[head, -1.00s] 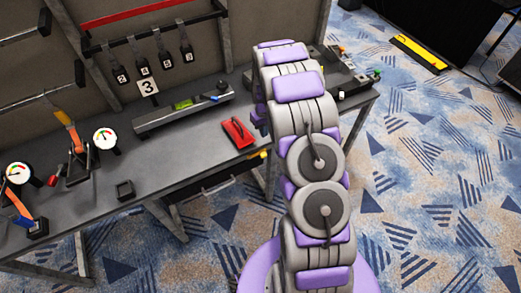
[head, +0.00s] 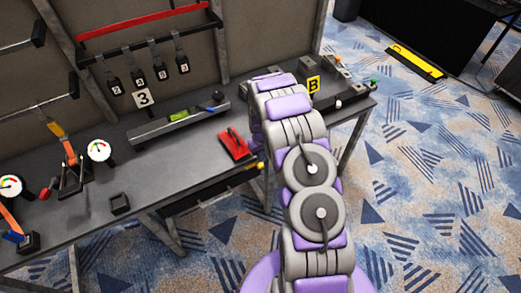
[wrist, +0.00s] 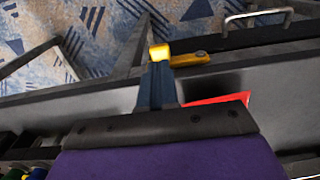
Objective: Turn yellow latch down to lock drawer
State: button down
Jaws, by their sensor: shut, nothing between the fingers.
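My gripper (wrist: 158,66) is shut and reaches the latch's left end; contact is unclear. In the head view a small yellow spot (head: 260,165) shows beside my arm, which hides the gripper. The dark drawer (head: 222,187) is under the bench, with its metal handle (wrist: 257,18) in the wrist view.
A yellow B sign (head: 313,84) stands behind my arm.

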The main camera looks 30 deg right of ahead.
aim_at(263, 167)
notch_tip(263, 167, down, 4)
jog(key=shift+a+f+b, duration=0.1)
jog(key=shift+a+b, duration=0.05)
jog(key=shift+b, duration=0.3)
jog(key=shift+f, duration=0.15)
jog(key=shift+d+f+p, duration=0.5)
jog(key=shift+f+p, duration=0.15)
jog(key=shift+p, duration=0.45)
jog(key=shift+d+f+p, duration=0.15)
jog(key=shift+f+p, duration=0.7)
jog(key=shift+f, duration=0.5)
jog(key=shift+r+p, duration=0.3)
jog(key=shift+r, duration=0.5)
